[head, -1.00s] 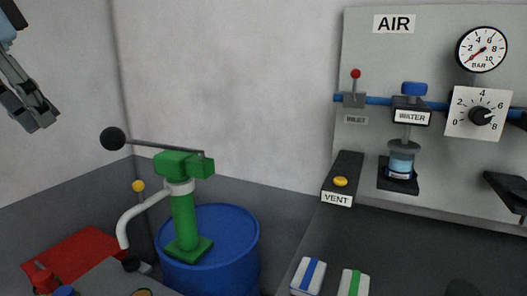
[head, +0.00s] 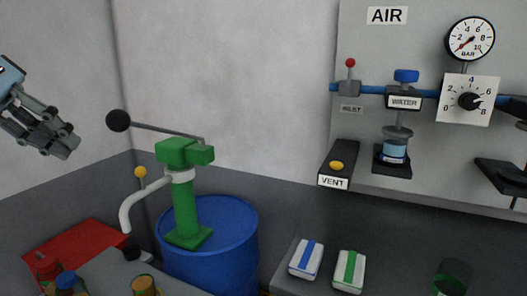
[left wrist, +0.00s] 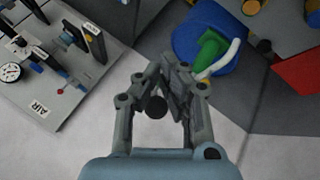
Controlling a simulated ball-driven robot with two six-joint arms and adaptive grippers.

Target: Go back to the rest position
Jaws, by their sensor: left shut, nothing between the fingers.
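My left gripper (head: 66,147) is in the upper left of the head view, in free air in front of the grey wall. It is shut and empty. In the left wrist view its fingers (left wrist: 163,72) are together in the middle, with the black ball knob (left wrist: 156,107) of the pump handle showing between the finger links. My right gripper is in neither view.
A green hand pump (head: 184,205) with a long lever stands on a blue drum (head: 237,240), right of my left gripper. The air panel (head: 430,60) is at the right. A red mat (head: 75,250) and several containers lie at lower left.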

